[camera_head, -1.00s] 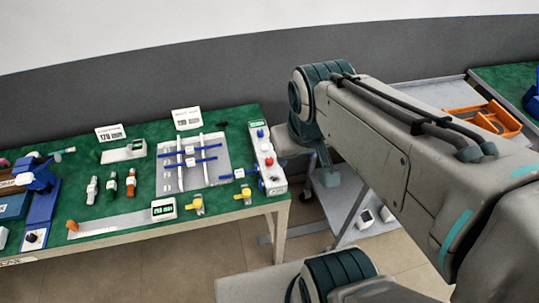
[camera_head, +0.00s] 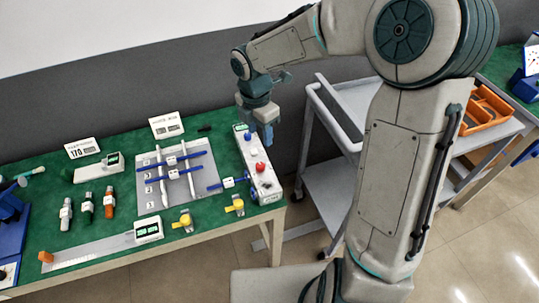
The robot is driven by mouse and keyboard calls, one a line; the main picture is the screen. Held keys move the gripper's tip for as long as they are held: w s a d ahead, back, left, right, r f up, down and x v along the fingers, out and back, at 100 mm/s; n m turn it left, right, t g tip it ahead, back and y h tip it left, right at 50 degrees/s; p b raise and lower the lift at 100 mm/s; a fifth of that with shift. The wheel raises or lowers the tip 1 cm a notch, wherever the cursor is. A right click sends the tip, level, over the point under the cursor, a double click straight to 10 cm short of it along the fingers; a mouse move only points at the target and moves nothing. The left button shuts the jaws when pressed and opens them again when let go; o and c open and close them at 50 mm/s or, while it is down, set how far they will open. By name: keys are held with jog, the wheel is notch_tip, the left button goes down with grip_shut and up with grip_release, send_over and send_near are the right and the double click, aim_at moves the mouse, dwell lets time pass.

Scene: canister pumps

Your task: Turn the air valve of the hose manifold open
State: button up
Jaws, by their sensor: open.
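A long white box (camera_head: 257,185) lies along the right end of the green table. It carries a small display at its far end, a blue knob, red round knobs (camera_head: 261,167) and blue fittings on its left side; it looks like the hose manifold, but I cannot tell which part is the air valve. My gripper (camera_head: 268,136) points down over the far right part of this box and hides some of it. Its jaws are open, with nothing visible between them. I cannot tell whether it touches the box.
A white panel with blue bars (camera_head: 184,160) lies left of the box. Yellow valve-like parts (camera_head: 235,206) sit near the table's front edge. Several small bottles (camera_head: 109,202) stand further left. A grey cart (camera_head: 325,180) with an orange crate (camera_head: 490,113) stands to the right.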

aim_at(260, 165)
jog(key=shift+n, duration=0.5)
jog(key=f, duration=1.4)
jog(key=shift+w+a+f+b, duration=0.1)
jog(key=shift+w+f+b, duration=0.15)
jog(key=shift+w+b, duration=0.1)
jog(key=c, duration=1)
